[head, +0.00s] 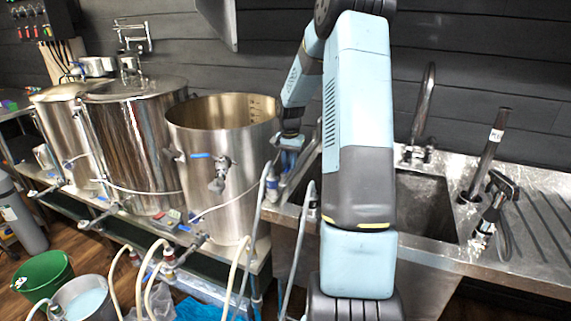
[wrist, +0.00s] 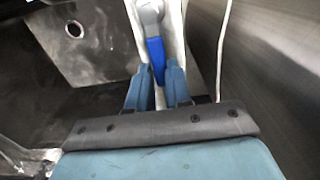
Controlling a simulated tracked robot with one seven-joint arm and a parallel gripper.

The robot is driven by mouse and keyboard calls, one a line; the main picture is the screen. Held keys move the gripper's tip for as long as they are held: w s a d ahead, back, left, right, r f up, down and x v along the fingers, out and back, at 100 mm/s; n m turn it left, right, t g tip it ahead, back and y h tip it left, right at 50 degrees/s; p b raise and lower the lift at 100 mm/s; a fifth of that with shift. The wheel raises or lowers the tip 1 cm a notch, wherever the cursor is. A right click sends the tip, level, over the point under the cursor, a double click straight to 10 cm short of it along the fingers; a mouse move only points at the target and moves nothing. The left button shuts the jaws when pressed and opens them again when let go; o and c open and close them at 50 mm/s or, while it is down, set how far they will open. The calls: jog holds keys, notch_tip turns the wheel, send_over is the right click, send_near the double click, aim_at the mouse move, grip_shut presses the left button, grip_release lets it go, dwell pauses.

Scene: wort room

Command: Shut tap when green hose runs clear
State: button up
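My gripper (head: 290,142) hangs at the right side of the open steel kettle, by the sink's left edge. In the wrist view its two blue fingers (wrist: 160,76) stand apart, with the lower end of a blue tap lever (wrist: 156,56) between their tips. I cannot tell whether they touch it. The lever joins a pale metal fitting (wrist: 150,14). In the head view the gripper hides most of this tap. A greenish hose (head: 37,308) runs at the bottom left beside a metal bucket (head: 66,294) of pale bluish liquid. Its outflow is not clearly visible.
The open kettle (head: 222,110) has another blue-handled valve (head: 200,156). Two lidded vessels (head: 135,130) stand left of it. A green bucket (head: 42,275) and several looping hoses (head: 152,270) are low in front. The sink (head: 425,205) and its faucet (head: 424,110) are right of my arm.

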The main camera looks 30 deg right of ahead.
grip_shut()
